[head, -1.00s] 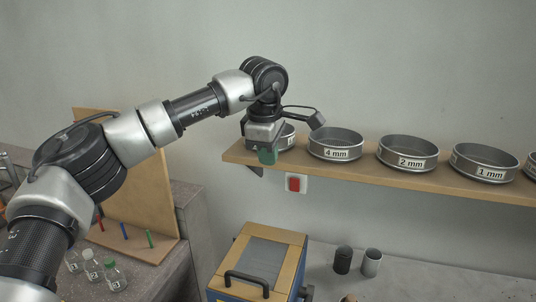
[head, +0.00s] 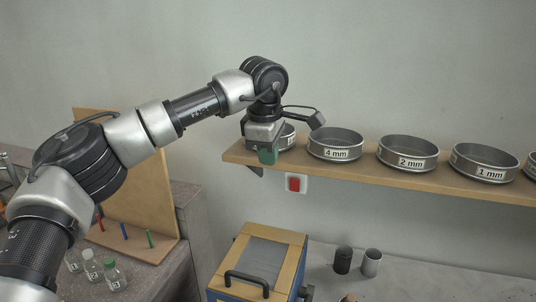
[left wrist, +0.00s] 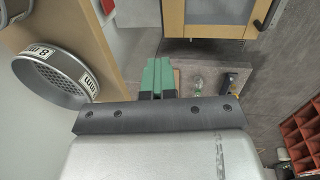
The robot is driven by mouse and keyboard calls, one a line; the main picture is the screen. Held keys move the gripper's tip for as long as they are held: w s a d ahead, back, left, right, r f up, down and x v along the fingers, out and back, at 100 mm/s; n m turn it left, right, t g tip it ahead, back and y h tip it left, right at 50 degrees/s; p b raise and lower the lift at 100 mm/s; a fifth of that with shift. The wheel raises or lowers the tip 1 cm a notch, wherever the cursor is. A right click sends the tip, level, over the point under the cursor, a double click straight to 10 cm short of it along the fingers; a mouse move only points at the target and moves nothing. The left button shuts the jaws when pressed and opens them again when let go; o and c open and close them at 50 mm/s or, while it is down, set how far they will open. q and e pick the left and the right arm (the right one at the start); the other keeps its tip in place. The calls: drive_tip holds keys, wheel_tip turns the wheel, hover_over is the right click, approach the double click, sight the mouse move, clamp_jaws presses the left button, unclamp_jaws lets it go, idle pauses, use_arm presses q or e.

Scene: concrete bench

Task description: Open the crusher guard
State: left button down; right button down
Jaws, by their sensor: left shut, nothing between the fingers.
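The crusher (head: 258,262) stands on the bench at the bottom of the head view. It has a blue body, a yellow frame and a grey top panel, and a black bar handle (head: 247,283) sits at its front. The panel lies flat in the frame. Part of the crusher (left wrist: 200,32) and of a dark handle (left wrist: 266,14) also shows at the top of the left wrist view. My left gripper (head: 267,157), with green fingers, hangs at the left end of the shelf, above and apart from the crusher. Its fingers (left wrist: 158,66) are together and empty. My right gripper is out of view.
A wooden shelf (head: 360,172) holds several labelled sieves; one (head: 287,137) is partly behind my left gripper. A red switch (head: 296,184) is on the wall below. Two cups (head: 371,263) stand right of the crusher. Small bottles (head: 92,265) and a wooden board (head: 125,185) are left.

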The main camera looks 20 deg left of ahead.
use_arm(q)
drive_tip(key=c, duration=1.2)
unclamp_jaws()
drive_tip(key=shift+o, duration=0.2)
wheel_tip(320, 180, up, 11)
drive_tip(key=s+b, duration=0.1)
drive_tip(key=s, duration=0.1)
drive_tip(key=shift+f+b, duration=0.2)
drive_tip(key=shift+b, duration=0.1)
